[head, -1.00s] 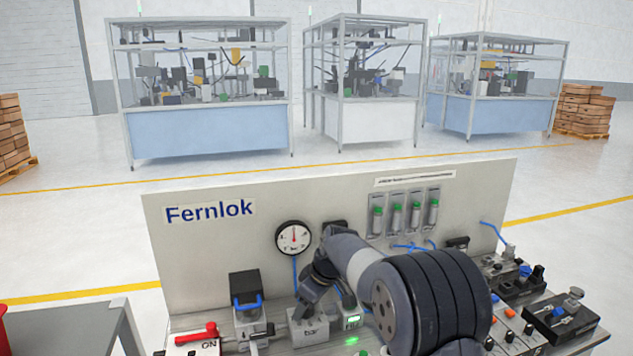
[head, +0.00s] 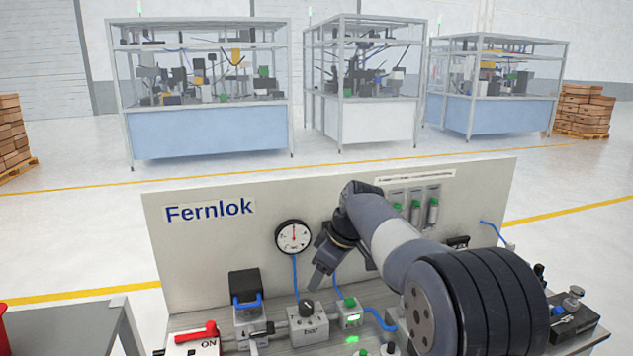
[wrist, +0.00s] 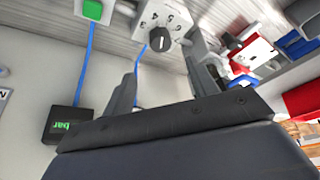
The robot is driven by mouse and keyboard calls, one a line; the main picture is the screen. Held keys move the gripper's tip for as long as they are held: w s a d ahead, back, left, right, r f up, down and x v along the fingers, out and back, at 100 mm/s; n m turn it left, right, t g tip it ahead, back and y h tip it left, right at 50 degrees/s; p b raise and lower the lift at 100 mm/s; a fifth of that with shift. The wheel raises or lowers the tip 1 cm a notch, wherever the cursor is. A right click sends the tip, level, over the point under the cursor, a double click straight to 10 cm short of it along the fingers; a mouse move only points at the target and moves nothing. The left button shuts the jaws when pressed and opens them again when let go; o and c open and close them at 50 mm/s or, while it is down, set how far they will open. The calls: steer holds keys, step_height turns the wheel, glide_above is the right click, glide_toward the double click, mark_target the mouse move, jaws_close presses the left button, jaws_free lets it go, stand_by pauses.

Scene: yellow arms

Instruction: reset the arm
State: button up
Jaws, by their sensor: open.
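The black knob (head: 307,306) on that block is bare and apart from the fingers. In the wrist view my open, empty gripper (wrist: 162,80) fills the lower part, and the knob (wrist: 159,39) with its numbered dial shows beyond it. My arm reaches in from the lower right and covers part of the bench.
The upright panel with the "Fernlok" label (head: 209,211) and gauge (head: 293,237) stands close behind the gripper. Free air lies above the panel.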

mark_target(305, 304)
steer(key=x, duration=1.1)
steer(key=shift+s, duration=0.15)
steer(key=shift+r+m+p, duration=0.1)
steer(key=shift+m+p, duration=0.2)
steer(key=shift+m, duration=0.4)
steer(key=m, duration=0.2)
steer(key=m+t+h, duration=0.1)
steer(key=m, duration=0.1)
steer(key=shift+s+a+h+p, duration=0.1)
steer(key=shift+s+h+p, duration=0.05)
steer(key=shift+h+p, duration=0.2)
steer(key=shift+a+m+t+h+b, duration=0.25)
steer(key=shift+m+h, duration=0.35)
steer(key=shift+m, duration=1.15)
steer(key=shift+d+m+t+h+b, duration=0.1)
steer(key=shift+m+t+h, duration=0.35)
steer(key=shift+m, duration=1.3)
steer(key=v, duration=1)
steer(key=shift+r, duration=0.25)
steer(key=shift+a, duration=0.1)
